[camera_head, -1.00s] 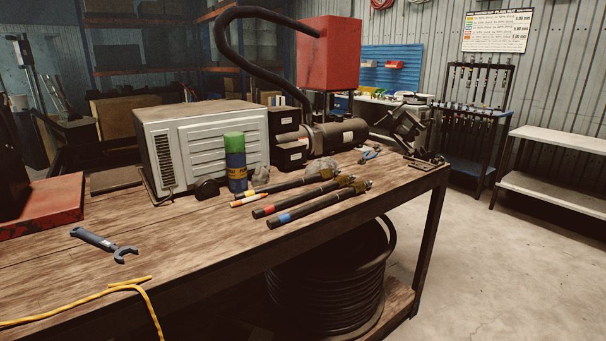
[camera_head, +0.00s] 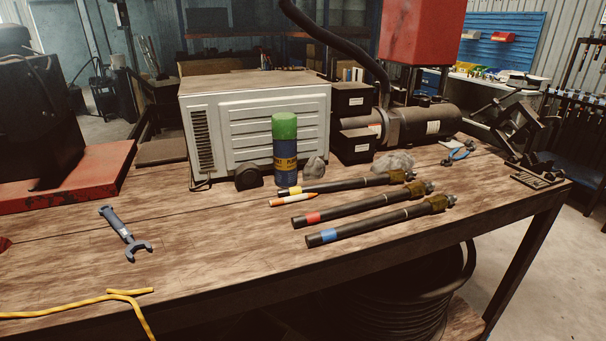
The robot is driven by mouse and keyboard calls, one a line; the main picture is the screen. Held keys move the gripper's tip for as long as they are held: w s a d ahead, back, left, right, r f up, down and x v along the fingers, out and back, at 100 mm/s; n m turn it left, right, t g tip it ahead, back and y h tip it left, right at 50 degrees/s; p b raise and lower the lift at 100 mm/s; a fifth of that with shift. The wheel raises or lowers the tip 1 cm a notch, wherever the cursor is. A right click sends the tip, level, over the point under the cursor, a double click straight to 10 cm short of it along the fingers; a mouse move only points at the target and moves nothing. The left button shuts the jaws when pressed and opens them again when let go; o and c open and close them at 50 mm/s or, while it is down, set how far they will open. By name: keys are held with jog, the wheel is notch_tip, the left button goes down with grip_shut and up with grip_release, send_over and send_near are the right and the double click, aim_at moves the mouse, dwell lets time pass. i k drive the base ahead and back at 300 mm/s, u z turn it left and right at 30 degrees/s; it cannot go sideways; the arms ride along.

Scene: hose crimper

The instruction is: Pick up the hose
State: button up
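Three short black hoses with brass-coloured end fittings lie side by side on the wooden workbench (camera_head: 200,252), slanting up to the right. The nearest hose has a blue band (camera_head: 375,222). The middle hose has a red band (camera_head: 360,206). The farthest hose has a yellowish band (camera_head: 345,184), and an orange-and-white marker (camera_head: 293,199) lies just in front of its left end. A large coil of black hose (camera_head: 400,305) sits under the bench, partly hidden by the bench edge. My gripper is not in view.
A blue spray can with a green cap (camera_head: 286,150) stands behind the hoses, before a white metal box (camera_head: 262,120). A wrench (camera_head: 125,234) and yellow cord (camera_head: 75,315) lie at left. Blue-handled pliers (camera_head: 458,153) lie at back right. The bench front is mostly clear.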

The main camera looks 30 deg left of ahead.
aim_at(396, 176)
jog(key=u, duration=0.85)
jog(key=i, duration=0.9)
jog(key=u, duration=0.75)
